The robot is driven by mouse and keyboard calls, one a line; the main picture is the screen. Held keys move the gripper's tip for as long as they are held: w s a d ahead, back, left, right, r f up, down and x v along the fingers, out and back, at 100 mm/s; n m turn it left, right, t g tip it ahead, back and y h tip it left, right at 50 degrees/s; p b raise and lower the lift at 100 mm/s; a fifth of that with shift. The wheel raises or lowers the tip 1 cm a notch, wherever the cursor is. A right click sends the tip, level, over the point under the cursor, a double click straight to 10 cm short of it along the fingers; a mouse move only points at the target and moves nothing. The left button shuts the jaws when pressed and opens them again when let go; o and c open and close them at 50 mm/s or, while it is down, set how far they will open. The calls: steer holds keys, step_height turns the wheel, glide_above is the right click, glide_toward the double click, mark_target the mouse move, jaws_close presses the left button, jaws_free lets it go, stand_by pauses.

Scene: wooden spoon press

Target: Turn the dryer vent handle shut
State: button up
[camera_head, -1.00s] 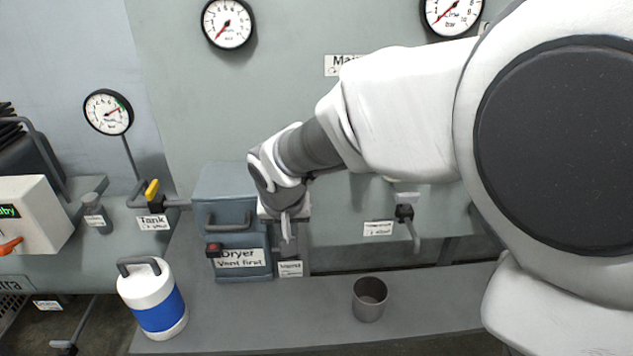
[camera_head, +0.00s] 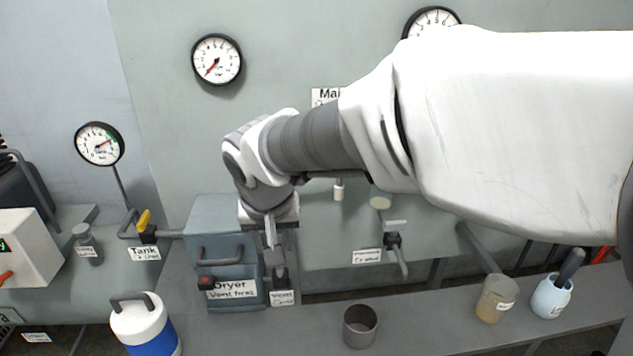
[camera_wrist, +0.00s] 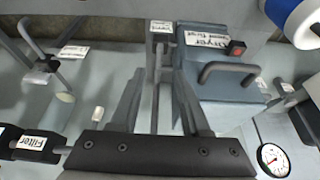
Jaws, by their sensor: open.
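The dryer (camera_head: 222,240) is a blue-grey box with a front handle, a red switch and a label. The small vent label (camera_head: 283,298) sits at its lower right; it also shows in the wrist view (camera_wrist: 161,26). In the wrist view the vent handle (camera_wrist: 157,75) is a thin grey lever running down from the vent label. My gripper (camera_wrist: 160,75) is open, with one finger on each side of the lever as seen from the wrist. Contact cannot be told. In the head view my gripper (camera_head: 274,255) is just above the vent label and largely hides the handle.
A yellow-handled tank valve (camera_head: 145,222) is left of the dryer. A white-and-blue jug (camera_head: 143,322) stands at front left. A grey cup (camera_head: 360,327) stands on the bench, with jars (camera_head: 497,298) to the right. Another lever valve (camera_head: 395,245) hangs right of my gripper.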

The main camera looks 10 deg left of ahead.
steer(key=p+v, duration=0.1)
steer(key=v, duration=0.6)
steer(key=shift+s+d+r, duration=0.1)
steer(key=shift+r, duration=0.1)
steer(key=s+d+m+t, duration=0.1)
steer(key=s+d, duration=0.3)
steer(key=d, duration=0.5)
steer(key=s+d+f+m+h, duration=0.1)
steer(key=s+d, duration=0.2)
steer(key=d, duration=0.5)
steer(key=s+d+m+t, duration=0.1)
steer(key=s+d, duration=0.3)
steer(key=d, duration=0.5)
step_height(320, 180, up, 16)
steer(key=p, duration=1.7)
steer(key=shift+g, duration=0.3)
steer(key=shift+w+a+n, duration=0.15)
steer(key=shift+a+n, duration=0.15)
steer(key=shift+a, duration=0.05)
